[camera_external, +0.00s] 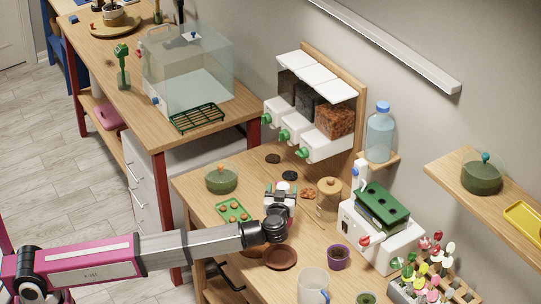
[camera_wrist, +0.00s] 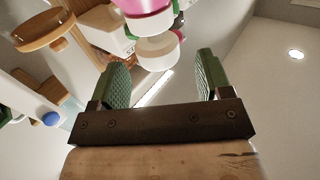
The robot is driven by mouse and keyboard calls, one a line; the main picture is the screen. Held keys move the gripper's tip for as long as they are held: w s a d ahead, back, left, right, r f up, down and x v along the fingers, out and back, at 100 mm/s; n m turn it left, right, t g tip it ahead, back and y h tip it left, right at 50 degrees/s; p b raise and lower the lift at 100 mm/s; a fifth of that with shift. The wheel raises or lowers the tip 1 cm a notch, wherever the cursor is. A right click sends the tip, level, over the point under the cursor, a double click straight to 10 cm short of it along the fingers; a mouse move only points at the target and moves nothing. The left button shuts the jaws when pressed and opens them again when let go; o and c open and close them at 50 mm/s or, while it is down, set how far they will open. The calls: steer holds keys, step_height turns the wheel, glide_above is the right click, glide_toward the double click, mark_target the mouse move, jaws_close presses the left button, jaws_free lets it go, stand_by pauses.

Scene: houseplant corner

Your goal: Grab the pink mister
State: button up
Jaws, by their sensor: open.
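My gripper (camera_external: 281,190) is over the near table, left of the glass jar with a wooden lid. In the wrist view its two green ridged fingers (camera_wrist: 162,82) stand wide apart with nothing held between them. A pink rounded thing (camera_wrist: 147,22) with white parts shows beyond the fingertips, cut off by the top edge. I cannot tell for sure that it is the mister. No pink mister can be made out clearly in the external view; a green spray bottle (camera_external: 122,65) stands on the far table.
The lidded jar (camera_external: 329,198) stands close to the right of my gripper. A green tray (camera_external: 232,210) and a green bowl (camera_external: 221,178) lie to its left, a brown saucer (camera_external: 281,257) in front. Dispensers (camera_external: 310,125) hang behind; a white machine (camera_external: 380,230) stands right.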

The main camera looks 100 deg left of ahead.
step_height(320, 180, down, 4)
steer(key=shift+s+a, duration=0.15)
steer(key=shift+a, duration=1.3)
jaws_close()
steer(key=shift+r, duration=0.1)
